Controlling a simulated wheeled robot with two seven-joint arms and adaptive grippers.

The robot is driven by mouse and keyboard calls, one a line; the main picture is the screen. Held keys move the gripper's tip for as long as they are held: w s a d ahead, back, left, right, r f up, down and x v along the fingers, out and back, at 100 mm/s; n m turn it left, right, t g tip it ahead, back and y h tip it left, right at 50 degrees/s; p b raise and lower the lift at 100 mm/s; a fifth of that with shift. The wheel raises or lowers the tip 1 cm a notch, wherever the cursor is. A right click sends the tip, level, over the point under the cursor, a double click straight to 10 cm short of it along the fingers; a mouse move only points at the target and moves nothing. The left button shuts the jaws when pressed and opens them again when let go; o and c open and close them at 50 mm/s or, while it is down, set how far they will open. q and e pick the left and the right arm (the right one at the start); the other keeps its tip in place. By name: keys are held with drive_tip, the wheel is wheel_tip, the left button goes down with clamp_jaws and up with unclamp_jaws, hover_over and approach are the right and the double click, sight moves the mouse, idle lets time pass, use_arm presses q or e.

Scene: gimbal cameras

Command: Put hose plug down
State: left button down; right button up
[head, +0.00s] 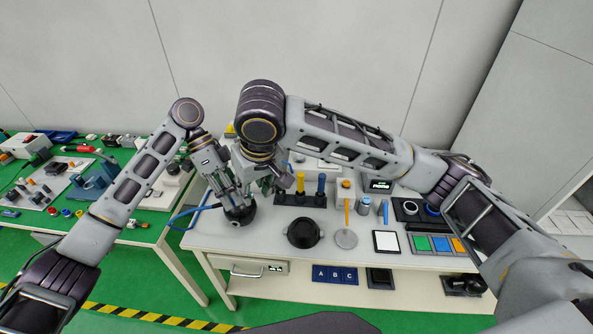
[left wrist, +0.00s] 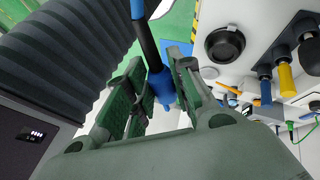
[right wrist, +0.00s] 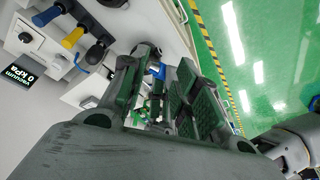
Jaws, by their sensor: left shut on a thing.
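The blue hose plug (left wrist: 160,84) sits between the green-padded fingers of my left gripper (left wrist: 158,95), which is shut on it.
A black round dish (head: 302,232), a grey disc (head: 346,239), a white pad (head: 387,241) and coloured tiles (head: 438,244) lie along the bench front. Blue and yellow-handled plugs (head: 321,187) stand behind. A cluttered green table (head: 130,215) is left, across a gap.

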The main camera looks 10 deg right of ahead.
drive_tip(key=s+d+f+m+g+y, duration=0.1)
drive_tip(key=s+d+f+m+g, duration=0.15)
drive_tip(key=d+f, duration=0.35)
drive_tip(key=s+d+f+m+g+y, duration=0.1)
drive_tip(key=d+f+m+g+y, duration=0.15)
drive_tip(key=f, duration=0.65)
drive_tip(key=w+d+r+m+t+y, duration=0.1)
drive_tip(key=w+r+m+y, duration=0.3)
drive_tip(key=r+m, duration=0.2)
drive_tip(key=w+d+r+m+t+y, duration=0.1)
drive_tip(key=w+r+m+y, duration=0.3)
drive_tip(key=r+m, duration=0.3)
drive_tip(key=m, duration=0.4)
drive_tip(key=shift+d+r+m, duration=0.3)
drive_tip(key=shift+d, duration=0.05)
